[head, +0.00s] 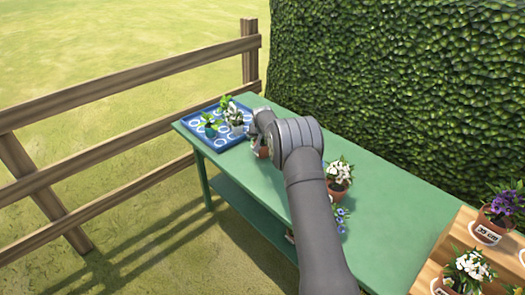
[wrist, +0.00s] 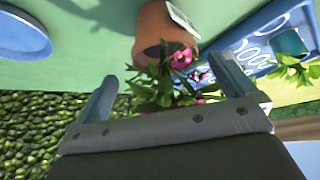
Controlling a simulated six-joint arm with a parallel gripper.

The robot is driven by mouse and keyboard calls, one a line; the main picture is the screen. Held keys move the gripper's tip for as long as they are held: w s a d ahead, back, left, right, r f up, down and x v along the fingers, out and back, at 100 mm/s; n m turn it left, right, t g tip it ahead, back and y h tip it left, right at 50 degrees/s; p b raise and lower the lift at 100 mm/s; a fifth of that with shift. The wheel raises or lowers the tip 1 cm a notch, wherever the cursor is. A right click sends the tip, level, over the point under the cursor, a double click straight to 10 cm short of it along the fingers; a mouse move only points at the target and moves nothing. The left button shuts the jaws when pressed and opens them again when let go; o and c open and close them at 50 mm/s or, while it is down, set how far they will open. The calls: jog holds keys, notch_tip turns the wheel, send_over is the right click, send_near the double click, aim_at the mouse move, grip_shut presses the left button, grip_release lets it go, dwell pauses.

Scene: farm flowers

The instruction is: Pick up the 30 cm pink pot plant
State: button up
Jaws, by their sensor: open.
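In the wrist view, which looks upside down, a terracotta pot (wrist: 152,26) holds a green plant with pink flowers (wrist: 183,58). It bears a white label (wrist: 183,19) whose writing I cannot read. My gripper (wrist: 162,68) is open, with one finger on each side of the leaves and the pot beyond the fingertips. I see no finger closed on it. In the head view, a small part of a terracotta pot (head: 263,152) shows below my gripper (head: 261,128) on the green table. My arm hides most of that plant and its flowers.
A blue tray (head: 190,124) with several potted plants lies at the table's far left end. A white-flowered pot (head: 339,178) and a purple-flowered plant (head: 341,218) stand right of my arm. A wooden stand (head: 447,250) holds labelled pots. A hedge (head: 400,80) borders the table.

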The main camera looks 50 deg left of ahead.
aim_at(263, 145)
jog(key=shift+a+x, duration=0.1)
jog(key=shift+x, duration=1.5)
jog(key=shift+a+x, duration=0.15)
jog(key=shift+x, duration=1.45)
jog(key=shift+s, duration=0.15)
jog(key=shift+c, duration=0.2)
jog(key=shift+r, duration=0.15)
jog(key=c, duration=1.2)
jog(key=shift+c, duration=0.2)
jog(key=shift+r, duration=0.1)
